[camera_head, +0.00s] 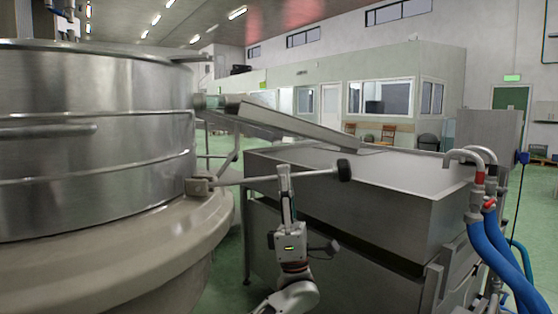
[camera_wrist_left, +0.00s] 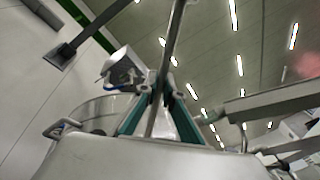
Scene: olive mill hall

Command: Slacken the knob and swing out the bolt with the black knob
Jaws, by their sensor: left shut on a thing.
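The bolt (camera_head: 245,180) is a thin grey rod reaching out sideways from a small bracket (camera_head: 200,186) on the rim of the steel vat. The black knob (camera_head: 344,170) is at its free right end. My left gripper (camera_head: 285,172) comes up from below and is shut on the rod between bracket and knob, nearer the middle. In the left wrist view the rod (camera_wrist_left: 173,40) runs between the green-edged fingers of my left gripper (camera_wrist_left: 163,82). The knob cannot be made out there. My right gripper is in neither view.
The large round steel vat (camera_head: 95,90) fills the left side. A steel hopper (camera_head: 350,215) stands close behind and right of my gripper, with a sloping chute (camera_head: 300,128) above. Blue hoses (camera_head: 492,250) hang at the right. Green floor shows between vat and hopper.

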